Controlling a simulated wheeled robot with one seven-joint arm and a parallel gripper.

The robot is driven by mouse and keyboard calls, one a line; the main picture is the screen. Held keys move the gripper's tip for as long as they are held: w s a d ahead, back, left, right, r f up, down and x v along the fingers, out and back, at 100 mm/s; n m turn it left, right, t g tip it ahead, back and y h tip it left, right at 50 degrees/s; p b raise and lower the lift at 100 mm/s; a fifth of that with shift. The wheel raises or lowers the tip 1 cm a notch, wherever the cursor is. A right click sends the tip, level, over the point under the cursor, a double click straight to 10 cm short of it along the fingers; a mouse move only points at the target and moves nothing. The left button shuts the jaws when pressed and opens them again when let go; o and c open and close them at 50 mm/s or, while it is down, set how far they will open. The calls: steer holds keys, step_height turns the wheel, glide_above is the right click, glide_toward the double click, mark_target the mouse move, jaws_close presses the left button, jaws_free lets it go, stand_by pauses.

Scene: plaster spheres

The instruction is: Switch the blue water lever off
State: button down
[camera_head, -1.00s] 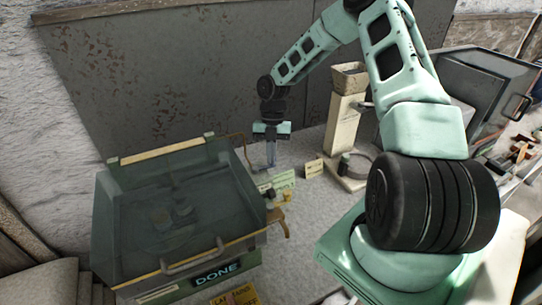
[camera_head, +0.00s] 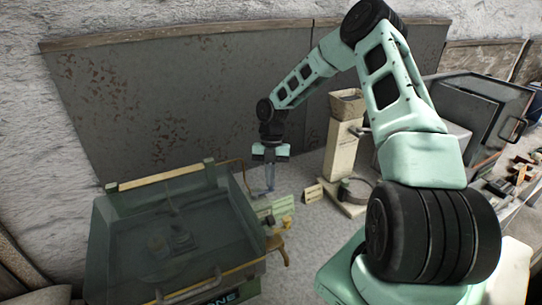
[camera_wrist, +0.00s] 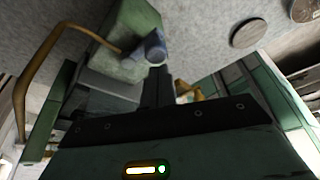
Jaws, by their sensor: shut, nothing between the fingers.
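The blue lever (camera_wrist: 150,47) shows in the wrist view as a small blue-grey piece on a green block (camera_wrist: 128,38), where a brass pipe (camera_wrist: 45,75) meets it. My gripper (camera_wrist: 154,70) is shut and empty, pointing down, with its dark fingertips at or very close to the lever. I cannot tell whether they touch it. In the head view my gripper (camera_head: 270,188) is just beyond the right side of the glass-topped green box (camera_head: 180,240). The lever cannot be made out there.
Small label cards (camera_head: 313,193) stand to the right of my gripper. A beige pillar with a hopper (camera_head: 343,140) rises behind them. Brass fittings (camera_head: 280,243) stick out from the box's right side. A grey panel (camera_head: 170,100) closes off the back.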

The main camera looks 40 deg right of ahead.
steer(key=b+v, duration=0.4)
steer(key=v, duration=1.2)
steer(key=shift+r+b, duration=0.3)
steer(key=shift+b, duration=0.05)
